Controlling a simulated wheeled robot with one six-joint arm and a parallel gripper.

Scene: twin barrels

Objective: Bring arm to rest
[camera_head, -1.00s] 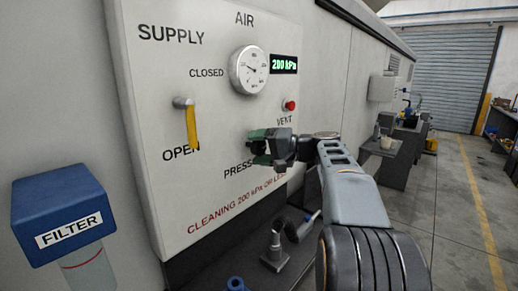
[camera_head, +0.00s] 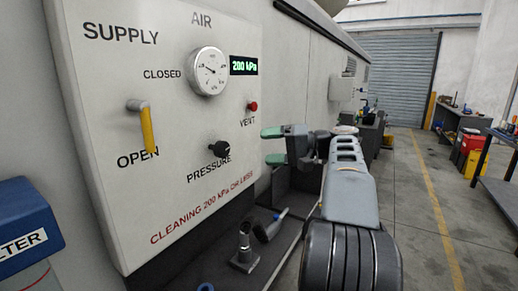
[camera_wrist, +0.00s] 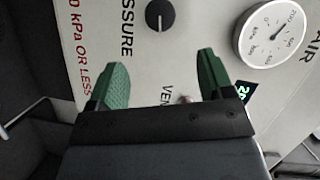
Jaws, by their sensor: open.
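My gripper (camera_head: 274,146) is in front of the air panel (camera_head: 105,90), to the right of the black pressure knob (camera_head: 219,148) and apart from it. Its two green fingers are spread with nothing between them, as the wrist view (camera_wrist: 160,85) also shows. The yellow supply lever (camera_head: 147,130) points down toward OPEN. The gauge (camera_head: 208,71) sits above, and the green display (camera_head: 243,65) reads 200 kPa. The red vent button (camera_head: 252,106) is on the panel's right side. In the wrist view the knob (camera_wrist: 159,14) lies beyond the fingers.
A blue filter housing (camera_head: 28,215) stands at the lower left. A nozzle on a stand (camera_head: 244,250) and a dark hose piece (camera_head: 268,228) are below the panel. Open floor (camera_head: 420,215) with a yellow line runs to the right, toward a shutter (camera_head: 393,75).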

